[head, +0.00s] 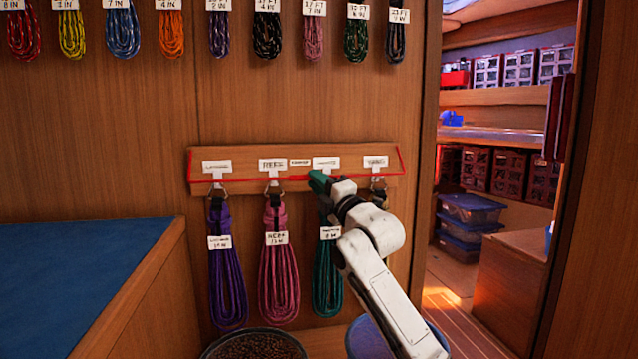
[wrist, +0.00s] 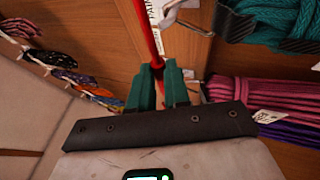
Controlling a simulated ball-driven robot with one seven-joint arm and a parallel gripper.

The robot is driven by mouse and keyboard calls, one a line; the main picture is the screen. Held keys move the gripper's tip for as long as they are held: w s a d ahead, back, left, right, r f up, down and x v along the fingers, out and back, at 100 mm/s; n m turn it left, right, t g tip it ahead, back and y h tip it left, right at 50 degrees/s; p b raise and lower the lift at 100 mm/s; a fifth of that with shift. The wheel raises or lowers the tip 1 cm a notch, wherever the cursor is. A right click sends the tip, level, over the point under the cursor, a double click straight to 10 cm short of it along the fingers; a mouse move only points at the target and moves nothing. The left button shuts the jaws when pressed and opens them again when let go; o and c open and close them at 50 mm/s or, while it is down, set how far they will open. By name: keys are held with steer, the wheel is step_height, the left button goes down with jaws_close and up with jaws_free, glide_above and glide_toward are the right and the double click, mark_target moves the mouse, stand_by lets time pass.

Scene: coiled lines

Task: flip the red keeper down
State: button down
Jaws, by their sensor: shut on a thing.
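The red keeper (head: 240,180) is a thin red bar running across the wooden hook board (head: 345,182), level with the hooks, with an arm rising at each end. In the wrist view the red keeper (wrist: 145,30) runs down between my fingertips. My gripper (head: 319,182), with green fingers, is at the bar right of its middle; it also shows in the wrist view (wrist: 160,85). It is shut on the keeper. Below hang a purple coil (head: 228,275), a pink coil (head: 279,275) and a teal coil (head: 327,280).
White labels sit above the hooks. Several small coils hang along the top of the wall. A blue-topped bench (head: 80,275) stands at left. A dark round container (head: 253,347) is below the coils. A doorway with shelves (head: 505,90) opens at right.

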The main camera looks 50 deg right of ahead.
steer(key=c, duration=1.1)
jaws_free()
steer(key=shift+w+d+f+g, duration=0.15)
steer(key=shift+w+f, duration=0.05)
steer(key=shift+f, duration=0.45)
steer(key=shift+w+d+f+g, duration=0.1)
steer(key=shift+w+f+g, duration=0.1)
steer(key=shift+f, duration=0.4)
steer(key=shift+s, duration=0.15)
steer(key=p+v, duration=0.1)
steer(key=v, duration=0.9)
steer(key=shift+s+p, duration=0.3)
steer(key=shift+s, duration=0.05)
steer(key=shift+a+r, duration=0.15)
steer(key=shift+r, duration=0.05)
